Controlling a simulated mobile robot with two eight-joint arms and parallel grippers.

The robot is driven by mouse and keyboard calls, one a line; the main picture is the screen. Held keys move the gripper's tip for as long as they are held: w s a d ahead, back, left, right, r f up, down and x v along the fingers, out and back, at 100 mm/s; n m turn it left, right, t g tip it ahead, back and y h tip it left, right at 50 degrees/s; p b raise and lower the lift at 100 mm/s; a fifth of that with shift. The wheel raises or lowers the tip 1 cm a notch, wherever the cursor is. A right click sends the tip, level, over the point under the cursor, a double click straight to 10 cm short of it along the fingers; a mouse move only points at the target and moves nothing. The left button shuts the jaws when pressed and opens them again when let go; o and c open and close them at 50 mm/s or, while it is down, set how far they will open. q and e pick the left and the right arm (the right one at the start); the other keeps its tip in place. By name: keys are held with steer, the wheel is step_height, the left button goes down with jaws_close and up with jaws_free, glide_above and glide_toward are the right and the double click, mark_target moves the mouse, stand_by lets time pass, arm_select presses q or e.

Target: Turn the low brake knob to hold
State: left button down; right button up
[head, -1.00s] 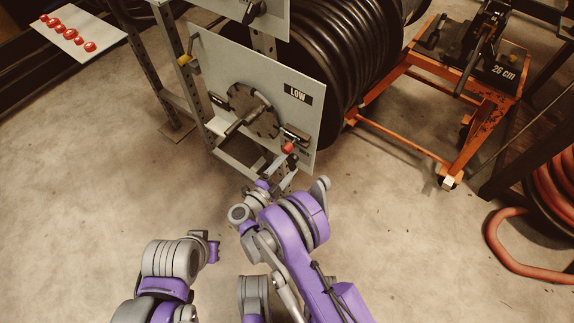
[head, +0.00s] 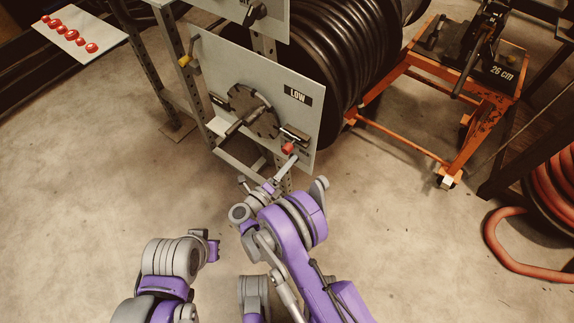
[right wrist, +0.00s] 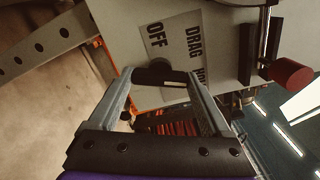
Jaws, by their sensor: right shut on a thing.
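The low brake panel (head: 225,75) is a pale upright plate marked LOW in the head view. In the right wrist view, a dark brake knob (right wrist: 152,77) sits between the fingertips of my right gripper (right wrist: 160,80), which is shut on it. The knob stands beside a label (right wrist: 172,50) reading OFF and DRAG, with a third word partly hidden. Which mark the knob points to is unclear. In the head view my right gripper (head: 289,162) reaches the panel's lower right corner, and the knob is hard to make out.
A red knob (head: 287,148) is close to my right gripper, also in the wrist view (right wrist: 286,73). A black disc with a handle (head: 250,112) is on the panel. A black hose reel (head: 345,50) stands behind. An orange cart (head: 440,150) is at right. Floor in front is clear.

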steer(key=shift+m, duration=0.8)
steer(key=o, duration=1.2)
steer(key=shift+c, duration=0.2)
steer(key=p+v, duration=0.2)
steer(key=v, duration=0.9)
